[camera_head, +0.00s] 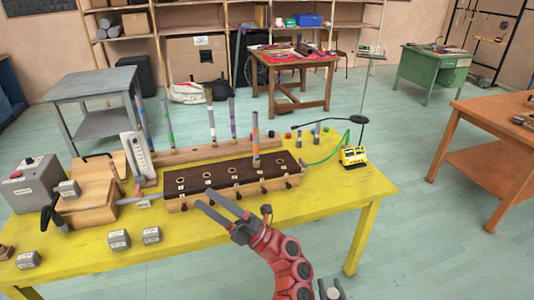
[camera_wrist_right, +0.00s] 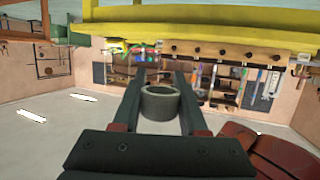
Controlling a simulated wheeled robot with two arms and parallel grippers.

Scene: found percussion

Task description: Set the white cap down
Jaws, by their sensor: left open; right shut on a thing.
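The white cap (camera_wrist_right: 160,104), a short pale hollow cylinder that looks greyish here, sits between the two fingers of my right gripper (camera_wrist_right: 160,80) in the right wrist view. In the head view my right gripper (camera_head: 331,284) shows only at the bottom edge, shut on the cap (camera_head: 333,293), in front of the yellow table (camera_head: 320,198) and clear of its top. My left gripper (camera_head: 206,198) is open and empty at the front of the dark-topped wooden block with holes (camera_head: 218,185). Whether its fingers touch the block I cannot tell.
A striped tube (camera_head: 256,140) stands in the block, with several tubes in a rack behind. Small red, green and dark caps (camera_head: 287,135) lie at the back right. A yellow device (camera_head: 353,156) stands at the right end. The front right tabletop is bare.

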